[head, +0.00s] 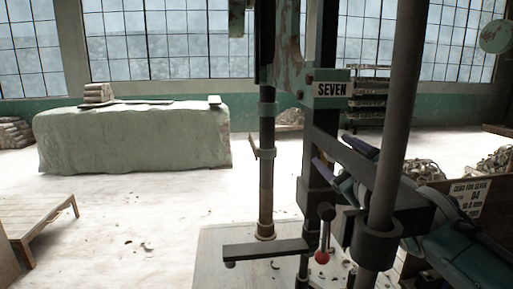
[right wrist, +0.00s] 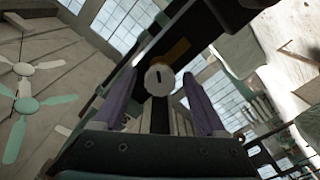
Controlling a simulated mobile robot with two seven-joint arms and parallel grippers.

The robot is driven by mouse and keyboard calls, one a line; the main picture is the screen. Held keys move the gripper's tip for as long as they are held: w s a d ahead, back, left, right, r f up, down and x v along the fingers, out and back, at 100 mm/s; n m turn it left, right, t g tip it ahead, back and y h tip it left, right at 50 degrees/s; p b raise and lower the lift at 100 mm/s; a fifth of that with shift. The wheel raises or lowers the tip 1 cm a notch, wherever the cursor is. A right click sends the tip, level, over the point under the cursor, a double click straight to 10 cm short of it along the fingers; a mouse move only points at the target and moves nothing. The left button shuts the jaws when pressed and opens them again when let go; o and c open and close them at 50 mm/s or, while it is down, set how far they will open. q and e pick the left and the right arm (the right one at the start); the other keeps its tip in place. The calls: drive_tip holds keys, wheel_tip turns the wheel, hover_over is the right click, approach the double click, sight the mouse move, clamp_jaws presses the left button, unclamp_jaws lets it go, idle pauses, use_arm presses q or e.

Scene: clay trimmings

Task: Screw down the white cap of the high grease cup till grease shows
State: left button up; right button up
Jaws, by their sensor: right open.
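The white cap (right wrist: 159,78) shows in the right wrist view as a round white disc with a short dark mark on its face. A brass-coloured part (right wrist: 177,50) shows just behind it, against the dark machine. My right gripper (right wrist: 160,76) is open, with one purple finger on each side of the cap. Gaps show between the fingers and the cap; how far the cap lies beyond the fingertips is unclear. In the head view my right arm comes in from the right, partly behind a dark post, and the cap is hidden. No grease can be made out. My left gripper is not in view.
The machine's sign reads SEVEN (head: 332,89). A thick dark post (head: 398,110) stands before my right arm. A lever with a red knob (head: 321,257) and a flat arm (head: 265,249) stick out below. A covered block (head: 135,138) and wooden pallet (head: 45,222) stand left.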

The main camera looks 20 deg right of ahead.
drive_tip(key=shift+w, duration=0.1)
clamp_jaws()
idle(0.6)
